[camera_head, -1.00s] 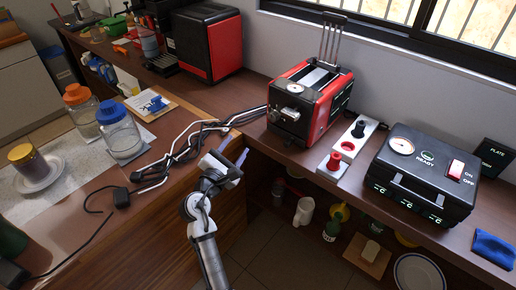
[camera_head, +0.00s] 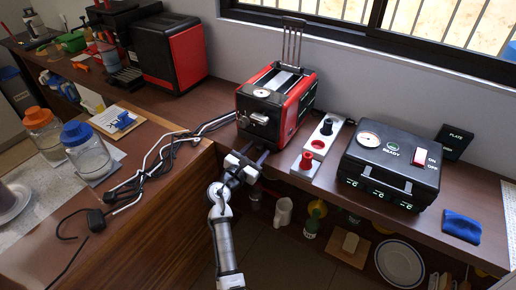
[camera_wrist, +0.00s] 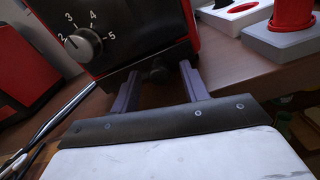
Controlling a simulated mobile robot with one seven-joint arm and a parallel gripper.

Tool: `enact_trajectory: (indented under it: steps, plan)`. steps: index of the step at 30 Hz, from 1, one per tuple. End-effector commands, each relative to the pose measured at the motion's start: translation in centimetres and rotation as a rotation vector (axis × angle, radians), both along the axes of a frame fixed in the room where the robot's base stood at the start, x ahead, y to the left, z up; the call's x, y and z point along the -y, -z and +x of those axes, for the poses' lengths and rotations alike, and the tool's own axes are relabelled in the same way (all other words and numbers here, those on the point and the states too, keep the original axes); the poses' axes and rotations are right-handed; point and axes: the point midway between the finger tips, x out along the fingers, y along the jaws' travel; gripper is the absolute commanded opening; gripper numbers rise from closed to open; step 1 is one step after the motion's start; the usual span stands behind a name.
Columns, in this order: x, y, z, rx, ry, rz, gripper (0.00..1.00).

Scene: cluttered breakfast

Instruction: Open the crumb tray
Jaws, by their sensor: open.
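The red and black toaster (camera_head: 292,108) stands on the counter with its front towards my gripper. Its front dial, numbered 2 to 5, shows large in the wrist view (camera_wrist: 84,46). A small dark knob (camera_wrist: 156,73) sits low at the toaster's front, between my fingertips as seen in the wrist view; it may be the crumb tray's handle. The tray itself is not clearly visible. My gripper (camera_head: 257,157) is open and empty, just in front of the toaster at the counter's edge. In the wrist view its two fingers (camera_wrist: 158,86) point at the toaster's lower front.
A white socket strip (camera_head: 318,145) with a red plug lies right of the toaster. A black box with a gauge (camera_head: 392,168) stands further right. Cables (camera_head: 165,150) lie on the counter to the left. Shelves with dishes sit below the counter.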

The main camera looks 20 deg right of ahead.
Motion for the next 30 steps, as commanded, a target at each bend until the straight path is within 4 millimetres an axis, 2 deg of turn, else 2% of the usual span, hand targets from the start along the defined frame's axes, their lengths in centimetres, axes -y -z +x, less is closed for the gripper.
enact_trajectory:
  steps: [5, 14, 24, 30]
  plan:
    - [0.99, -0.04, 0.78, 0.001, -0.001, 0.000, 0.45]
    - [1.09, 0.00, 0.86, 0.000, -0.001, 0.000, 0.44]
    - [1.06, 0.00, 0.85, 0.000, -0.001, 0.000, 0.00]
    - [1.02, -0.01, 0.83, 0.000, -0.001, 0.000, 0.00]
